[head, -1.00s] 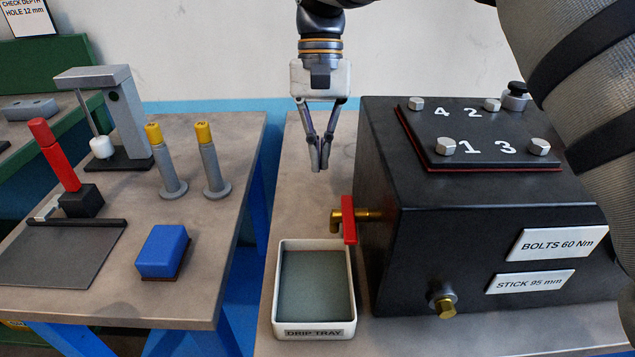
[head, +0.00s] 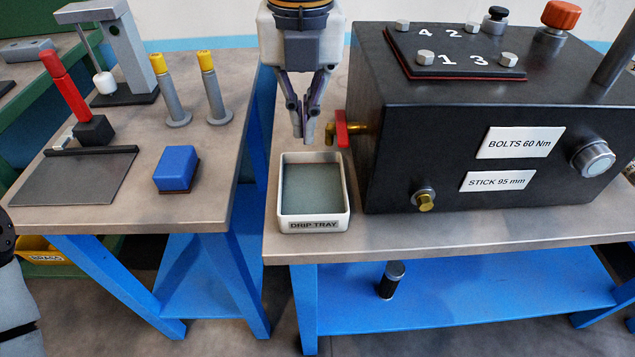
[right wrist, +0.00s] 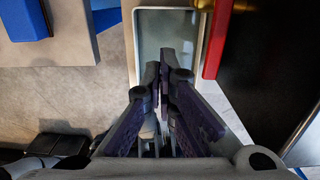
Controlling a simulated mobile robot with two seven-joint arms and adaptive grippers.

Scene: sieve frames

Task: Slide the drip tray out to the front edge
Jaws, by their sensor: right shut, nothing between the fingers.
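The drip tray (head: 285,222) is a white, open-topped box with a grey-green inside and a "DRIP TRAY" label on its front wall. It sits on the right bench, left of the black housing, a little back from the bench's front edge. My right gripper (head: 308,138) is shut and empty, with its fingertips by the tray's back side. In the right wrist view the fingertips (right wrist: 165,72) overlap the tray (right wrist: 138,45) in the picture; I cannot tell if they touch it. My left gripper is not in view.
A brass tap with a red handle (head: 342,130) juts from the black housing (head: 410,150), close right of the fingertips. The left bench (head: 110,215) holds a blue block (head: 176,168) and other tools. A gap separates the benches. Bare bench edge lies in front of the tray.

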